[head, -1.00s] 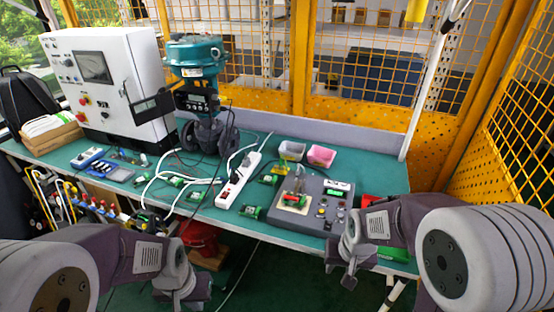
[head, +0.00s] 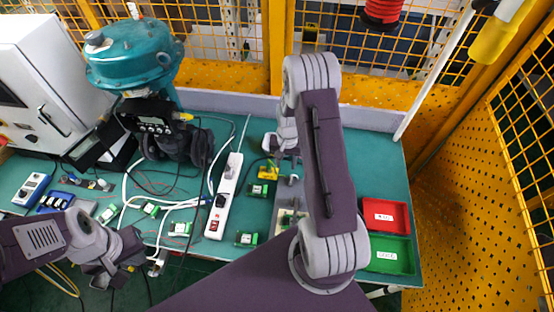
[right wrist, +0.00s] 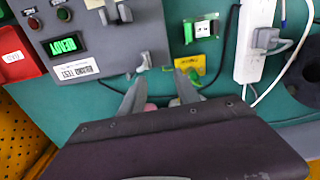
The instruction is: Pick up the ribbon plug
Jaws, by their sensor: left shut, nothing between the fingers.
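In the right wrist view my right gripper (right wrist: 160,84) points down over the teal table, its two fingers apart with nothing gripped. In the head view the right gripper (head: 272,146) is behind the grey panel, near a yellow piece. That yellow piece (right wrist: 190,66) with a black cable lies just beyond the fingers; it also shows in the head view (head: 268,173). A small pale piece (right wrist: 144,62) sits at the grey panel's edge close to the fingertips. I cannot tell for sure which of these is the ribbon plug. My left gripper (head: 124,264) is shut and empty at the table's front left.
The grey panel (right wrist: 90,40) is partly hidden by my right arm in the head view. A white power strip (head: 224,195) stands left of it, with green modules (head: 246,239) around. Red (head: 385,215) and green (head: 390,253) bins are right. A teal valve actuator (head: 135,55) stands back left.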

